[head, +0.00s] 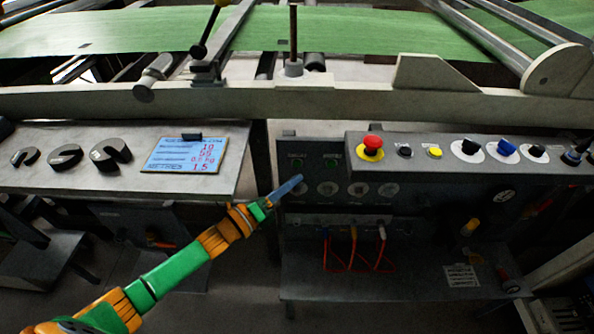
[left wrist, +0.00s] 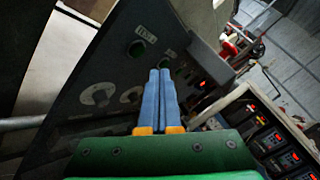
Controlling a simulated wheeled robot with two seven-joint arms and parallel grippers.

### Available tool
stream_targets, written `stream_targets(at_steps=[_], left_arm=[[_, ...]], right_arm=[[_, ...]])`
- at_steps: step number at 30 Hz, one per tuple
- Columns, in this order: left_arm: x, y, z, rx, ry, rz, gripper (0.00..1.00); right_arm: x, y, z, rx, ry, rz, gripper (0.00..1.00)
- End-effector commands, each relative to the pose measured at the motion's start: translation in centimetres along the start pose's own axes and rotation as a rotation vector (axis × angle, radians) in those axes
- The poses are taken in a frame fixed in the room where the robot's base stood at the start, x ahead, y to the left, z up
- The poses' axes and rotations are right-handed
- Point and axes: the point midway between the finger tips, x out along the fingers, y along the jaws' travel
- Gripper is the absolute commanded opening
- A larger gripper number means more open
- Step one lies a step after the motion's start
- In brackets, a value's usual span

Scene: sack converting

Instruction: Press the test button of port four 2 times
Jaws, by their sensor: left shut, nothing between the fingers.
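A dark grey panel (head: 318,215) carries two small green-ringed buttons, a left one (head: 297,163) and a right one (head: 330,163), above a row of pale round dials (head: 328,188). In the left wrist view a small button (left wrist: 136,48) sits under a pale label whose text is hard to read. I cannot tell which button belongs to port four. My left gripper (head: 298,180) is shut and empty, its blue fingers in front of the panel's upper left part. The fingers (left wrist: 160,72) also show in the left wrist view, pointing at the panel; contact cannot be told.
A raised control box with a red emergency knob (head: 372,146) and a yellow button (head: 434,151) juts out on the right. Orange-red cables (head: 332,255) hang below the dials. A blue display card (head: 185,153) lies on the left table. A pale beam (head: 300,100) runs behind.

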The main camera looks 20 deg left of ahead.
Motion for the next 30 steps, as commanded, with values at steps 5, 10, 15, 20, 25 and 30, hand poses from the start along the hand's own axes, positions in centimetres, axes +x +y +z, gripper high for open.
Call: stream_targets(at_steps=[5,10,15,20,25,30], left_arm=[[1.1,1.0,0.6,0.001,-0.001,0.0,0.0],[1.4,1.1,1.0,0.0,-0.001,0.002,0.0],[1.4,1.0,1.1,0.0,-0.001,0.002,0.0],[1.3,1.0,1.1,0.0,-0.001,0.001,0.0],[1.3,1.0,1.0,-0.001,-0.001,0.001,0.0],[1.3,1.0,1.0,-0.001,-0.001,0.001,0.0]], right_arm=[[1.5,0.0,0.1,0.0,0.0,0.0,0.5],[1.6,-0.1,0.1,0.0,0.0,0.0,0.5],[1.5,-0.1,0.1,0.0,0.0,-0.001,0.5],[1.5,-0.1,0.1,0.0,0.001,-0.002,0.5],[1.5,-0.2,0.1,0.001,0.001,-0.003,0.5],[1.5,-0.2,0.1,0.001,0.001,-0.003,0.5]])
